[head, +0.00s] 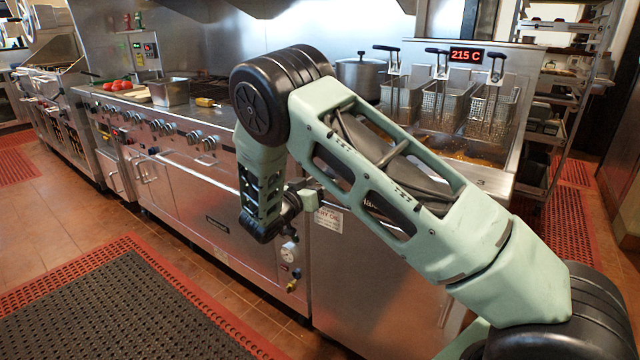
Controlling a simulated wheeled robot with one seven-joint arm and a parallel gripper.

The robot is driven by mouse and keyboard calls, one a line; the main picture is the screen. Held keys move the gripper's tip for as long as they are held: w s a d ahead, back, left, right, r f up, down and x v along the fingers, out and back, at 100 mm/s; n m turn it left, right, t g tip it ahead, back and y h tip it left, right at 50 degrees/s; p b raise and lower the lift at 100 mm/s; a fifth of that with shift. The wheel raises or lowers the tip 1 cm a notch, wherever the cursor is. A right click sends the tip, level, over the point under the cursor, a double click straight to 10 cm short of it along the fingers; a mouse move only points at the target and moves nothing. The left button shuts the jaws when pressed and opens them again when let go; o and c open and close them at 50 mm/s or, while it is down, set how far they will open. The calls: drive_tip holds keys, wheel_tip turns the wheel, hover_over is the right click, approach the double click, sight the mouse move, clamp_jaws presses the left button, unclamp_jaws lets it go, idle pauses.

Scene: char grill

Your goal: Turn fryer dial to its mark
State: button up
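The fryer (375,270) is the steel unit at right of centre, with its front partly behind my arm. Its display (466,55) reads 215 C. A small white round dial (288,253) shows low on the steel front, just below my wrist. Its pointer and any mark are too small to read. My arm bends down from the elbow, and its end, my gripper (304,200), is close to the fryer front, above and slightly right of the white dial. The wrist hides most of the gripper, so its fingers and any contact cannot be made out.
Several wire baskets (441,105) hang over the fryer. A lidded pot (360,75) stands behind my arm. The range (185,170) at left has a row of knobs, a steel pan (170,92) and tomatoes (117,86). A rubber mat (125,310) covers open floor at lower left.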

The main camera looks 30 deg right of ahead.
drive_tip(key=shift+w+d, duration=0.1)
drive_tip(key=shift+d, duration=0.25)
drive_tip(key=c, duration=1)
drive_tip(key=shift+o, duration=0.2)
